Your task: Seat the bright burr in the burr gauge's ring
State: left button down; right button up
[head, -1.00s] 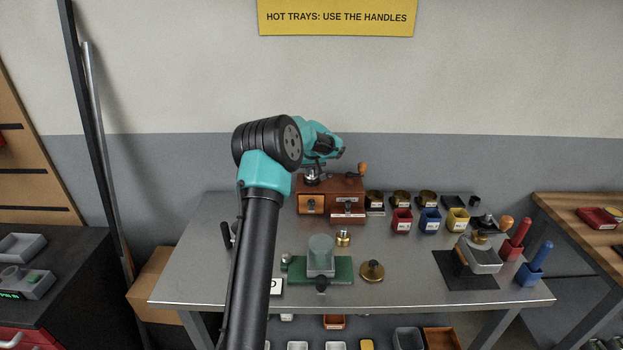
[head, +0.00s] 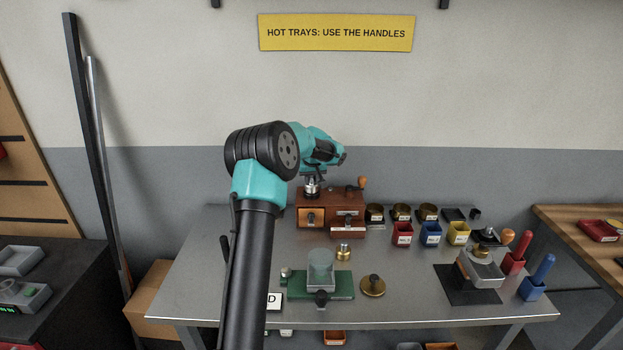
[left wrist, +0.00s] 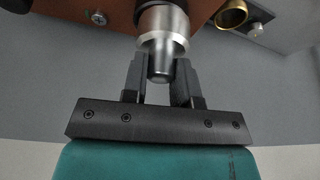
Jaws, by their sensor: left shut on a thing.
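My left gripper (head: 312,181) is over the left part of the brown wooden box mill at the back of the table. In the left wrist view its fingers (left wrist: 160,80) are shut on the narrow stem of a bright silver burr (left wrist: 163,22). The burr also shows in the head view (head: 312,190), at the box's top; I cannot tell whether it touches it. A green stand (head: 340,290) with a clear cup (head: 320,270) stands at the table's front middle; it may be the burr gauge, but its ring is not clear. My right gripper is out of view.
The wooden box (head: 318,213) has a crank on its right. A small brass piece (head: 343,253) and a knobbed brass disc (head: 373,286) stand near the green stand. Red, blue and yellow bins (head: 430,235) and a hand mill (head: 480,268) stand at right.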

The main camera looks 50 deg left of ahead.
pick_arm(q)
jog(key=s+d+r, duration=0.1)
jog(key=s+d, duration=0.8)
jog(key=d, duration=0.1)
jog(key=shift+s+d+r, duration=0.25)
jog(key=shift+d, duration=0.15)
